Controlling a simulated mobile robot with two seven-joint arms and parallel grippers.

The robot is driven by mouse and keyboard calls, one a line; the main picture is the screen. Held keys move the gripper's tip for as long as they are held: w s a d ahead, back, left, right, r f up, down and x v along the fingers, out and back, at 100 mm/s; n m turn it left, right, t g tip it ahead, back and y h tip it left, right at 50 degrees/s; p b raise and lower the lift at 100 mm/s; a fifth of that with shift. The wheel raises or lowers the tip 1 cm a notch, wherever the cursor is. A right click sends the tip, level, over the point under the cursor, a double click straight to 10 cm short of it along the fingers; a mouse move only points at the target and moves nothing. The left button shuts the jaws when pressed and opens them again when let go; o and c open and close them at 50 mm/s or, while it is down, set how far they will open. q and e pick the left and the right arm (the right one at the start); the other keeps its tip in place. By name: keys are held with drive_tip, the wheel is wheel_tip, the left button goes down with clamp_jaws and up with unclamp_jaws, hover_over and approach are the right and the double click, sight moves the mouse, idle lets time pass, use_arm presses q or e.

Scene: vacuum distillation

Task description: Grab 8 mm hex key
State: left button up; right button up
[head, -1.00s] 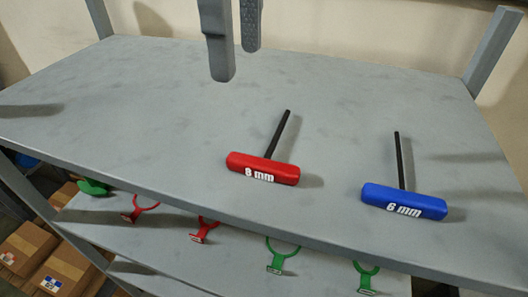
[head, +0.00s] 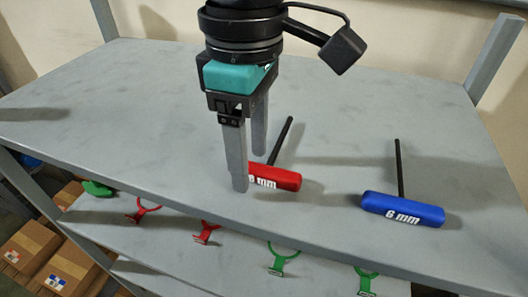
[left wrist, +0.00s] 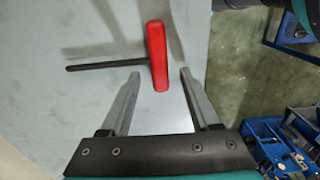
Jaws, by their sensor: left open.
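The red-handled hex key (head: 280,178) lies on the grey shelf top, its black shaft pointing to the back. Its label was "8 mm" in the earlier head frame; now a finger covers part of it. My left gripper (head: 249,170) points down at the handle's left part, open and empty. In the left wrist view the red handle (left wrist: 157,56) lies just ahead of the gap between the open fingertips (left wrist: 160,74). The blue hex key (head: 403,209), marked "6 mm", lies to the right. My right gripper is not in view.
The grey shelf top (head: 110,110) is otherwise clear, with a front edge close to both handles. A lower shelf holds red and green ring-shaped pieces (head: 283,258). Cardboard boxes (head: 65,270) stand at lower left. Metal posts rise at the back corners.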

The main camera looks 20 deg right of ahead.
use_arm(q)
drive_tip(key=shift+f, duration=0.3)
drive_tip(key=shift+c, duration=0.3)
clamp_jaws()
